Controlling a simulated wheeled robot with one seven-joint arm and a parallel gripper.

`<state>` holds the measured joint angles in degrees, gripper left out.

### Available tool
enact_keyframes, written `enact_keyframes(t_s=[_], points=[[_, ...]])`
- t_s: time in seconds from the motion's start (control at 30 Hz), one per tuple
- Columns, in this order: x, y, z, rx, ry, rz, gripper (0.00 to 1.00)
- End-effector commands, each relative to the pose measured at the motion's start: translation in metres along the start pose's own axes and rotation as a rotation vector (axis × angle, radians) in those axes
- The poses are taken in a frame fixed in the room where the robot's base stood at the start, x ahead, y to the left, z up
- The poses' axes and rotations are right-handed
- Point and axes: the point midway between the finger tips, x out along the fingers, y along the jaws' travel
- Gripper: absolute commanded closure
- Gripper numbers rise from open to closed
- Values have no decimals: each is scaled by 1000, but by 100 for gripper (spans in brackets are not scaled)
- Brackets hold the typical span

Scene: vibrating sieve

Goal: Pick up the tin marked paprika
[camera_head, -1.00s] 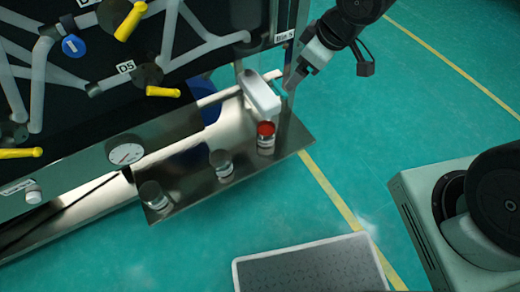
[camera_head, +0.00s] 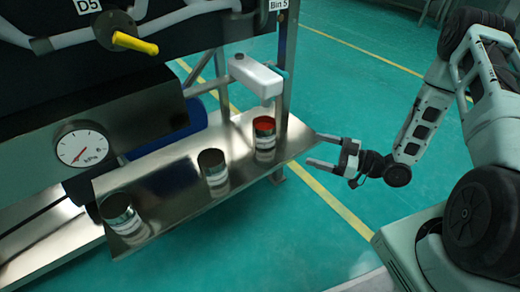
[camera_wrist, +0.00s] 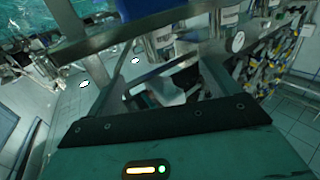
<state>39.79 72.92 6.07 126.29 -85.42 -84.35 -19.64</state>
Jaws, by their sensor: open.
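Three small tins stand upright on the steel shelf (camera_head: 180,190). One has a red top (camera_head: 264,135) and stands near the shelf's right end. A dark-topped tin (camera_head: 213,172) stands in the middle, and another dark-topped tin (camera_head: 121,216) stands at the left. Their labels are too small to read, so I cannot tell which is paprika. My gripper (camera_head: 313,149) is open and empty just off the shelf's right end, with its fingers pointing left towards the red-topped tin, apart from it. In the wrist view the open fingers (camera_wrist: 158,84) reach up the picture.
A white box-like part (camera_head: 256,76) hangs above the shelf behind the red-topped tin, near an upright post (camera_head: 287,70). A pressure gauge (camera_head: 84,147) and a yellow handle (camera_head: 135,43) are on the machine at left.

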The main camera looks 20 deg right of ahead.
Motion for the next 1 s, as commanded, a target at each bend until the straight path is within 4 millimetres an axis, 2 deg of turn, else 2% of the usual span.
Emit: enact_keyframes(t_s=[0.07,0.17,0.6,0.87,1.0], points=[[1,-1,3,3,19,2,12],[14,-1,2,2,24,-2,12],[102,-1,1,1,20,-2,12],[122,0,-1,2,19,1,12],[140,5,0,-1,20,0,12]])
